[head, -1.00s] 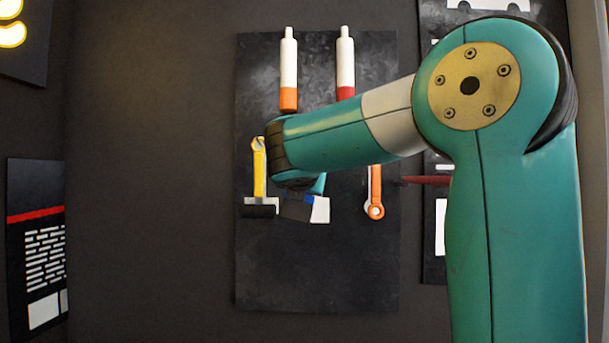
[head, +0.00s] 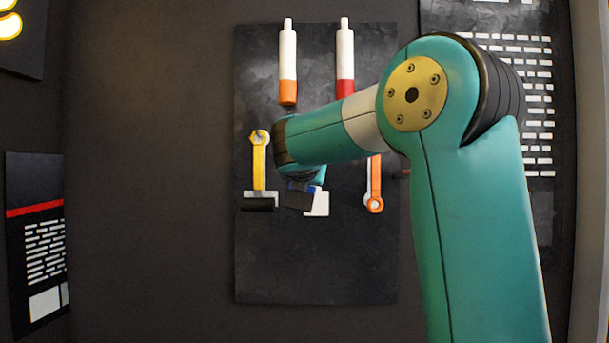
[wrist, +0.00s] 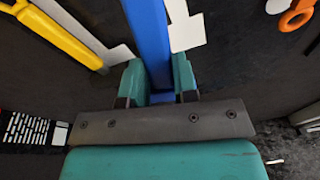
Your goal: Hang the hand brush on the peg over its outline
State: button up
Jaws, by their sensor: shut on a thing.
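The hand brush has a blue handle (wrist: 150,35) and a dark head (head: 299,201). My gripper (wrist: 160,84) is shut on the blue handle, one teal finger on each side. In the head view my arm hides most of the handle, and the dark head hangs below, slightly tilted. The white outline (head: 318,204) on the dark board shows right beside and partly behind the brush head. In the wrist view a white outline part (wrist: 184,27) lies just right of the handle. The peg over it is hidden, and I cannot tell whether the brush touches the board.
The lower board is bare. A text panel (head: 35,240) hangs far left.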

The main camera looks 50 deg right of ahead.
jog(key=shift+p+x, duration=0.7)
jog(key=shift+x, duration=1.95)
jog(key=o, duration=1.1)
jog(key=shift+c, duration=0.2)
jog(key=b+v, duration=0.6)
jog(key=v, duration=1.1)
